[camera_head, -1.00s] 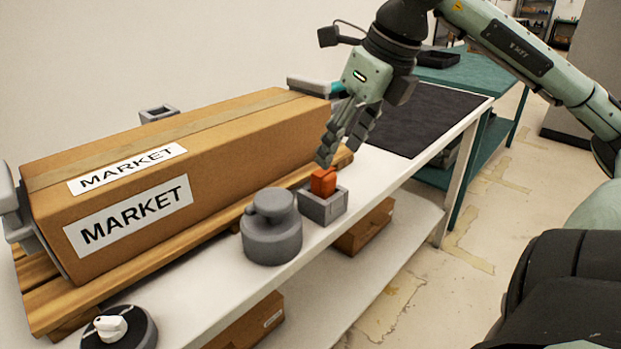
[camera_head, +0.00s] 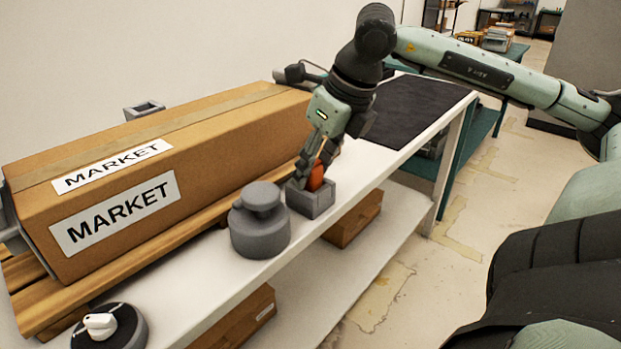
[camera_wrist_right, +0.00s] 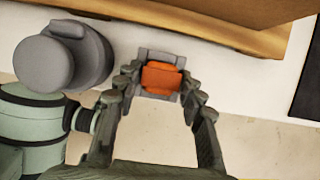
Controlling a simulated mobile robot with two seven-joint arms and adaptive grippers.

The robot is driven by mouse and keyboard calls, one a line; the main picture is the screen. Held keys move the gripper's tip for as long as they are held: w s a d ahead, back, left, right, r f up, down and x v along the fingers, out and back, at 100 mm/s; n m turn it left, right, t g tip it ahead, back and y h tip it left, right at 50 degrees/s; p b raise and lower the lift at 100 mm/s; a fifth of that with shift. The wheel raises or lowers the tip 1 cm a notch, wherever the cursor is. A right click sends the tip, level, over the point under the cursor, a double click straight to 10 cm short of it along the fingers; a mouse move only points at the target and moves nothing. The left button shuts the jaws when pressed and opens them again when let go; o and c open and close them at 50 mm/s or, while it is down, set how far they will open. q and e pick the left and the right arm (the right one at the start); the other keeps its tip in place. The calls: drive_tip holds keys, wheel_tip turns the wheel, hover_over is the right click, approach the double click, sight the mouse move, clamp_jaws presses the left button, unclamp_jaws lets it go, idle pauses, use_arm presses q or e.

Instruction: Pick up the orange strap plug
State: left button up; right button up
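The orange strap plug (camera_head: 316,177) sits in a small grey square holder (camera_head: 318,203) near the front edge of the white table. It also shows in the right wrist view (camera_wrist_right: 161,78), between the two fingers. My right gripper (camera_head: 309,178) is lowered over the holder, with its fingers on either side of the plug. In the head view part of the plug is hidden behind a finger. My left gripper is not in view.
A grey round pot-like object (camera_head: 260,228) stands close to the left of the holder. A large cardboard box (camera_head: 220,135) marked MARKET lies on a wooden pallet (camera_head: 45,300) behind. A round black base with a white piece (camera_head: 101,325) is at the near left. A dark mat (camera_head: 425,105) lies farther back.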

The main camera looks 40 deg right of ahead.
clamp_jaws()
